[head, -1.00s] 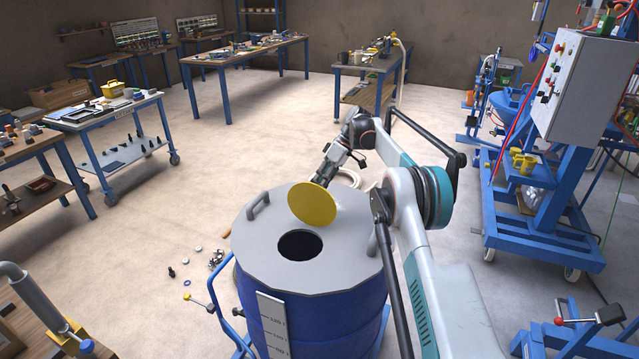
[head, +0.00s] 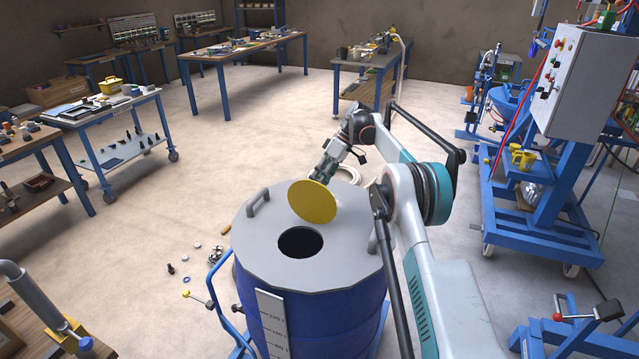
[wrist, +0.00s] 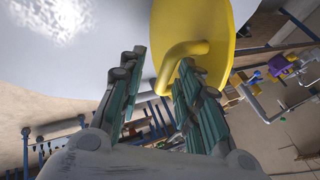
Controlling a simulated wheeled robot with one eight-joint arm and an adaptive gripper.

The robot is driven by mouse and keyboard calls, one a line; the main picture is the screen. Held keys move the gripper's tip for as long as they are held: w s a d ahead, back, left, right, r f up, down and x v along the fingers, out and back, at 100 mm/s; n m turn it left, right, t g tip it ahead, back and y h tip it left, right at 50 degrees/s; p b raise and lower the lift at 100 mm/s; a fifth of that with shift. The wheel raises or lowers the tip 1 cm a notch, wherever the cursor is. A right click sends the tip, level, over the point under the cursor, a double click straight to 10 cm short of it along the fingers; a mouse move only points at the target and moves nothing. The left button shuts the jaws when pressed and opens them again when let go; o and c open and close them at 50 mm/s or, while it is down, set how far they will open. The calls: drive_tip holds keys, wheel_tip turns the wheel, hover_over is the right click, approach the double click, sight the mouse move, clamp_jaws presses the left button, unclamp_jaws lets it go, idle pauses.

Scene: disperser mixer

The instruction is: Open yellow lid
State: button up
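The yellow lid (head: 312,201) is a round disc standing steeply tilted above the grey top (head: 262,262) of a blue drum (head: 335,305). The round dark hole (head: 301,243) in front of it is uncovered. My gripper (head: 334,160) is behind the lid, on its far side, and its fingertips are hidden by the lid in the head view. In the wrist view the lid (wrist: 218,28) fills the upper middle, with its curved yellow handle (wrist: 182,53) near my gripper (wrist: 158,70). The fingers are apart, with a visible gap beside the handle; firm contact cannot be seen.
Two grey handles stand on the drum top, one at its left (head: 258,202). A blue wheeled machine (head: 545,225) stands at right. A tool cart (head: 110,115) and benches are at left and back. Small parts lie on the floor left of the drum. Open floor lies behind.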

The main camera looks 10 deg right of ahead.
wheel_tip(320, 180, up, 9)
drive_tip(key=shift+r, duration=0.2)
drive_tip(key=shift+d, duration=0.1)
drive_tip(key=s+a+r+m+t+h+b, duration=0.2)
drive_tip(key=s+r+m+b, duration=0.15)
drive_tip(key=s+r, duration=0.6)
drive_tip(key=s+r+m+t+h+b, duration=0.1)
drive_tip(key=s+r+m+t+h, duration=0.15)
drive_tip(key=s, duration=1.05)
drive_tip(key=s+f+m+t+b, duration=0.1)
drive_tip(key=s+f, duration=0.4)
drive_tip(key=s, duration=0.4)
drive_tip(key=s+f+m+t+h+b, duration=0.1)
drive_tip(key=s+f, duration=0.4)
drive_tip(key=s, duration=0.4)
drive_tip(key=s+d+f+m+t+h+b, duration=0.1)
drive_tip(key=s+f+t+b, duration=0.1)
drive_tip(key=s+f, duration=0.4)
drive_tip(key=s, duration=0.3)
drive_tip(key=shift+s+m, duration=0.4)
